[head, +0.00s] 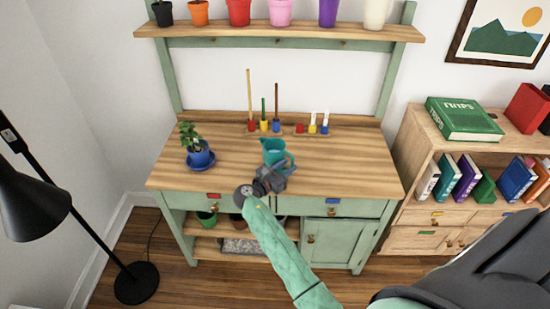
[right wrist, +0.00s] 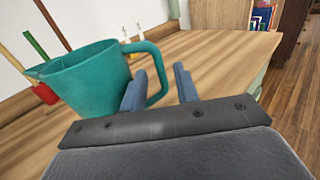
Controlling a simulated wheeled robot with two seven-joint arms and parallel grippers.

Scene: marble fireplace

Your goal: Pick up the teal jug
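The teal jug (head: 273,150) stands upright on the wooden top of the green workbench (head: 340,165), near its middle. It shows large at the left of the right wrist view (right wrist: 85,82), with its handle (right wrist: 152,50) turned toward my gripper. My right gripper (head: 284,168) is at the jug's handle side. In the right wrist view its two blue fingers (right wrist: 162,84) are apart, with part of the handle showing between them. Whether a finger touches the handle I cannot tell. My left gripper is not in view.
A potted plant (head: 200,157) in a blue pot stands left on the bench. Behind the jug are colored peg stands (head: 264,127). A shelf of pots (head: 285,33) spans above. A bookcase (head: 415,140) stands right, a black lamp (head: 30,200) left. The bench's front right is clear.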

